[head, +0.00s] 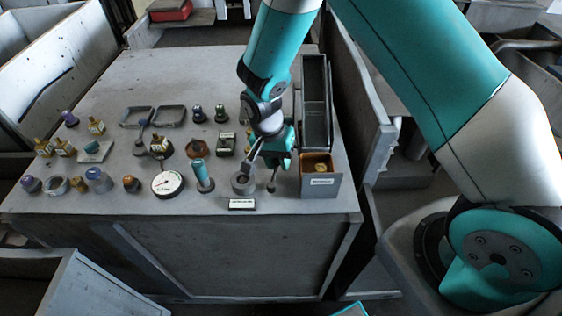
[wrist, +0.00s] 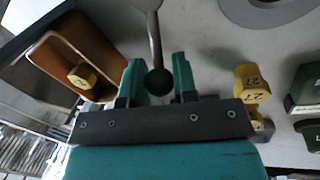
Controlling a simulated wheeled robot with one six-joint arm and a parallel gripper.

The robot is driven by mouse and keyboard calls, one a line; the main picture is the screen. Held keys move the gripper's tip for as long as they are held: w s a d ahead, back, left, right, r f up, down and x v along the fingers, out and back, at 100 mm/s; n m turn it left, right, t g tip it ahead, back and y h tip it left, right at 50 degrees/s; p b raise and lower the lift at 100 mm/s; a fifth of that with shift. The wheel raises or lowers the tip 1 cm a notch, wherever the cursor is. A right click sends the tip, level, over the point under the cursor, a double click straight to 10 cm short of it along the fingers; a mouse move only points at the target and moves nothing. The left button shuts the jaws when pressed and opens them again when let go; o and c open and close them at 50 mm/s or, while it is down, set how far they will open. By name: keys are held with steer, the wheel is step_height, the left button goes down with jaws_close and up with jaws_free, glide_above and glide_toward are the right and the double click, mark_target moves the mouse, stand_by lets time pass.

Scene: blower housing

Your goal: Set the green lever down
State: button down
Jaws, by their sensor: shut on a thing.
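My gripper (head: 279,156) points down over the right front part of the grey bench. Its teal fingers also show in the wrist view (wrist: 158,82). They are shut on a lever (wrist: 155,40), a grey rod with a dark ball end between the fingertips. Its green colour is not clear in these views. I cannot tell whether the lever touches the bench.
An orange-lined box (head: 320,190) with a yellow piece inside stands right of my gripper. A long grey tray (head: 316,125) lies behind it. A grey ring (head: 243,184) and a label plate (head: 242,204) are to the left. Gauge (head: 168,184) and several small parts crowd the bench further left.

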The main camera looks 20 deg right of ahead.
steer(key=a+n, duration=0.1)
steer(key=w+n, duration=0.1)
steer(key=n, duration=0.1)
steer(key=shift+a+t+b, duration=0.3)
steer(key=shift+a+b, duration=0.05)
steer(key=shift+b, duration=0.05)
steer(key=shift+w+a+n+t+h+b, duration=0.15)
steer(key=shift+a+n, duration=0.35)
steer(key=shift+n, duration=0.55)
steer(key=shift+w+a+n+t+h+b, duration=0.15)
steer(key=shift+a+n, duration=0.3)
steer(key=shift+n, duration=0.6)
steer(key=c, duration=1.2)
jaws_free()
steer(key=shift+s, duration=0.1)
steer(key=shift+r, duration=0.1)
steer(key=a+r+b, duration=0.1)
steer(key=r, duration=0.4)
steer(key=a+r+b, duration=0.1)
steer(key=r, duration=0.5)
steer(key=a+r, duration=0.1)
steer(key=r, duration=0.5)
steer(key=shift+a+b, duration=0.2)
steer(key=shift+b, duration=0.2)
